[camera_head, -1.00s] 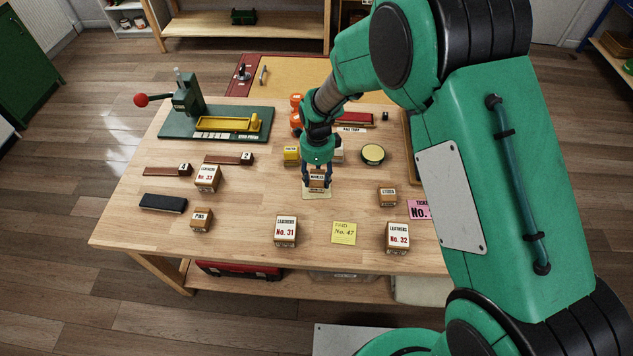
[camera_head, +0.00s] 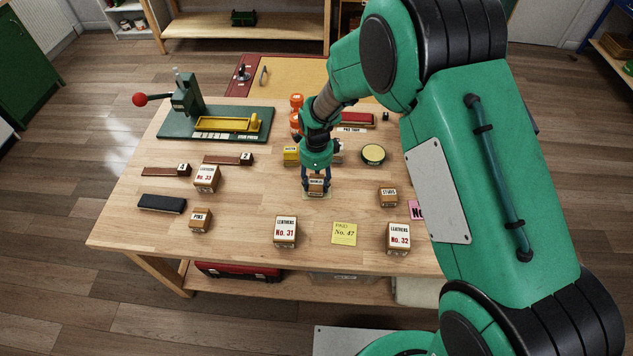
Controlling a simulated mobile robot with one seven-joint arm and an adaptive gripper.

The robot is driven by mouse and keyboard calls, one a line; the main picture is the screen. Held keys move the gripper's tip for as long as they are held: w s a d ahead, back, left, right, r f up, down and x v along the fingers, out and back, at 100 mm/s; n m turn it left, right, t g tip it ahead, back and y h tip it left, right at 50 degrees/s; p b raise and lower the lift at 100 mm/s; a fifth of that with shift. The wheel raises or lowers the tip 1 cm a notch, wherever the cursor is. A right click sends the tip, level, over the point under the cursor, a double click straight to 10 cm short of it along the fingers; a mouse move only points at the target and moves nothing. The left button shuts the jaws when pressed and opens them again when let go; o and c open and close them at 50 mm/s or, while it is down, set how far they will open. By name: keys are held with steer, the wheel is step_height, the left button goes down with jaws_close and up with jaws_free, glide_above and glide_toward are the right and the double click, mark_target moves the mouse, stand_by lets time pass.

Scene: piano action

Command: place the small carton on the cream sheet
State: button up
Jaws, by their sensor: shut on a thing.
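The small carton (camera_head: 316,186) is brown with a white label too small to read surely. My gripper (camera_head: 316,181) points down and is shut on it, one finger at each side. The carton is upright over the cream sheet (camera_head: 317,195), of which only a thin border shows around the carton's base. The carton looks low, at or very close to the sheet; I cannot tell whether it touches.
Other cartons stand around: PINS (camera_head: 200,220), STUDS (camera_head: 388,197), No. 31 (camera_head: 285,232), No. 32 (camera_head: 398,238) and No. 33 (camera_head: 207,178). A yellow note (camera_head: 344,233) lies in front. A round yellow-topped tin (camera_head: 373,154) stands behind right. Bare tabletop (camera_head: 260,195) lies left of my gripper.

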mark_target(317, 181)
steer(key=o, duration=1.2)
steer(key=shift+f, duration=0.1)
steer(key=shift+c, duration=0.2)
step_height(317, 181, up, 12)
steer(key=p, duration=0.2)
steer(key=shift+p, duration=0.35)
